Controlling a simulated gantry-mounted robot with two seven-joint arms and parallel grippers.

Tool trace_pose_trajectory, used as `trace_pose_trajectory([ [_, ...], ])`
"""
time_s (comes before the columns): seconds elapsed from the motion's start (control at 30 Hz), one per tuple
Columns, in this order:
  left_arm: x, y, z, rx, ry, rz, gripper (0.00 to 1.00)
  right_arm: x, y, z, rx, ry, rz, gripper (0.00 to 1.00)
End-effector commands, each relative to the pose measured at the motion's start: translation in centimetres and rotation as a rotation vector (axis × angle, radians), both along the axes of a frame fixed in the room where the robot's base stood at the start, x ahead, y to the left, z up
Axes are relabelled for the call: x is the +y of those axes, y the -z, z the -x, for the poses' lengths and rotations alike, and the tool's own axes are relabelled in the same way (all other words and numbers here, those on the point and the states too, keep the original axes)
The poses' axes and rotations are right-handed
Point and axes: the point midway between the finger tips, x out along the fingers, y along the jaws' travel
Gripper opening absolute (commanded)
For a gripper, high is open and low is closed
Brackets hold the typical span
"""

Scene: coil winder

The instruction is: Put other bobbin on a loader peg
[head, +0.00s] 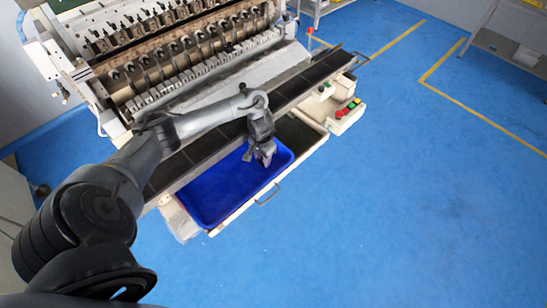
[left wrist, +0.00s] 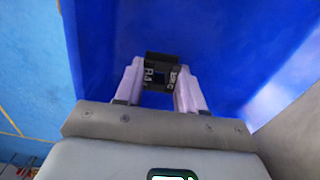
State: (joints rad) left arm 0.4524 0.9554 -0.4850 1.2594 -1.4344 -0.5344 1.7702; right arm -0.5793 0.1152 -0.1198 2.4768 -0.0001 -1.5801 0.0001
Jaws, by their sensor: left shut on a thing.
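My left gripper (head: 264,158) hangs over the right part of the blue bin at the front of the coil winder (head: 190,55). In the left wrist view its two pale fingers (left wrist: 158,85) are shut on a small black bobbin (left wrist: 161,61) with white lettering. The blue bin's inside fills the background there. In the head view the bobbin is too small to make out. I cannot make out which parts of the winder are loader pegs. My right gripper is not in view.
The blue bin (head: 210,199) sits in a cream drawer with a metal handle (head: 267,194). A long dark shelf (head: 312,76) runs along the winder's front above it. A control box with coloured buttons (head: 347,109) is to the right. The blue floor at right is clear.

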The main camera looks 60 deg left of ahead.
Motion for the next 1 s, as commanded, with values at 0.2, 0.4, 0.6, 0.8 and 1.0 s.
trace_pose_trajectory([
  [0.2, -0.2, 2.1, -0.1, 0.000, 0.000, 0.002, 0.11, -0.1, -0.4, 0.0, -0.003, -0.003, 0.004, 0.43],
  [0.4, -0.2, 2.5, -0.1, 0.000, 0.001, 0.001, 0.11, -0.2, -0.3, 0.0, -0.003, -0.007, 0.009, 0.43],
  [0.6, -0.2, 2.5, -0.1, 0.000, 0.001, 0.001, 0.11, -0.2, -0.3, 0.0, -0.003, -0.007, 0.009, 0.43],
  [0.8, -0.2, 2.9, -0.1, 0.001, 0.001, 0.001, 0.11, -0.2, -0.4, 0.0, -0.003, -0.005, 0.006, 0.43],
  [1.0, -0.2, 2.9, -0.1, 0.000, 0.001, 0.001, 0.64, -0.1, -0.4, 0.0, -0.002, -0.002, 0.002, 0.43],
])
